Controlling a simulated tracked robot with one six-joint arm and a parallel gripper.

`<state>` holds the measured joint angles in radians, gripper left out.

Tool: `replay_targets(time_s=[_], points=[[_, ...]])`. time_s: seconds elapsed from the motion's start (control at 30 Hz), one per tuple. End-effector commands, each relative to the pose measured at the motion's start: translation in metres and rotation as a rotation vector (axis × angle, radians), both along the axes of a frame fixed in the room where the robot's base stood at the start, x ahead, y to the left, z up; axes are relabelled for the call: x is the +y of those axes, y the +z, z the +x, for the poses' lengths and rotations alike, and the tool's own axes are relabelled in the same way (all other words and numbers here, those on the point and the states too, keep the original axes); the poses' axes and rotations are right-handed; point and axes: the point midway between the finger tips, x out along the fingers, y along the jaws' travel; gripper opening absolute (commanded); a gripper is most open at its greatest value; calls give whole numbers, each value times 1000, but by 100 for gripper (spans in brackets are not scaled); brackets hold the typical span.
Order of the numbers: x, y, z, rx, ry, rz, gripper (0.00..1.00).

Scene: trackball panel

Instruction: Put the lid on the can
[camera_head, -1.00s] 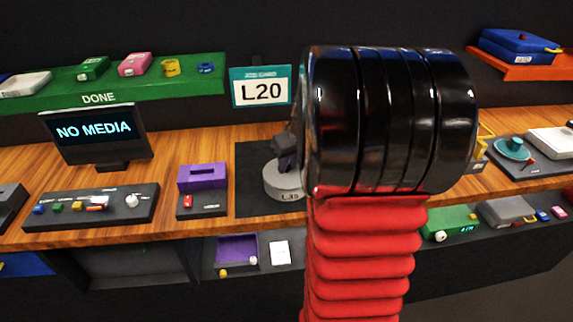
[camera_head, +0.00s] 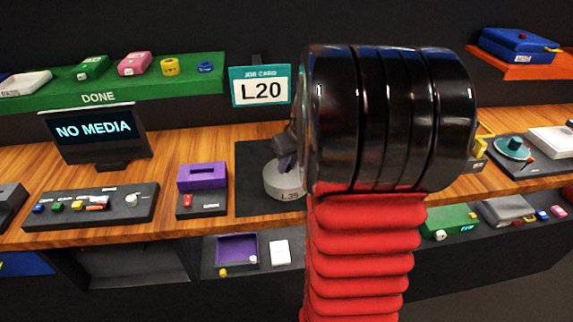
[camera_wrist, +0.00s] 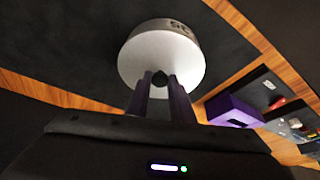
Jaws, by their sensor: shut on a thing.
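A pale grey round piece with a flat top and a labelled side (camera_head: 282,183) is at the dark mat, partly hidden by my arm. The wrist view shows its round top (camera_wrist: 150,68) with a small dark knob in the middle. I cannot tell whether the round piece is the lid alone or the lid and can together. No separate can shows.
A dark mat (camera_head: 252,205) lies on the wooden bench. A purple box (camera_head: 202,176) stands left of it, with a control panel (camera_head: 90,207) and monitor (camera_head: 95,133) further left. A job card L20 (camera_head: 261,92) stands behind. My arm hides the bench right of the mat.

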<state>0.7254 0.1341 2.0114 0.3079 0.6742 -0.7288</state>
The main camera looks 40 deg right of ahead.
Motion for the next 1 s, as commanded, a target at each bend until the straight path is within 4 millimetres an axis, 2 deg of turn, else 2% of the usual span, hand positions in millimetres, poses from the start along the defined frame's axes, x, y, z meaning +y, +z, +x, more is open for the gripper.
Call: replay_targets(time_s=[0.2,0.23,0.53,0.7,1.0], points=[[0,0,0,0,0,0,0],[0,0,0,0,0,0,21],[0,0,0,0,1,0,42],[0,0,0,0,1,0,42],[0,0,0,0,1,0,61]])
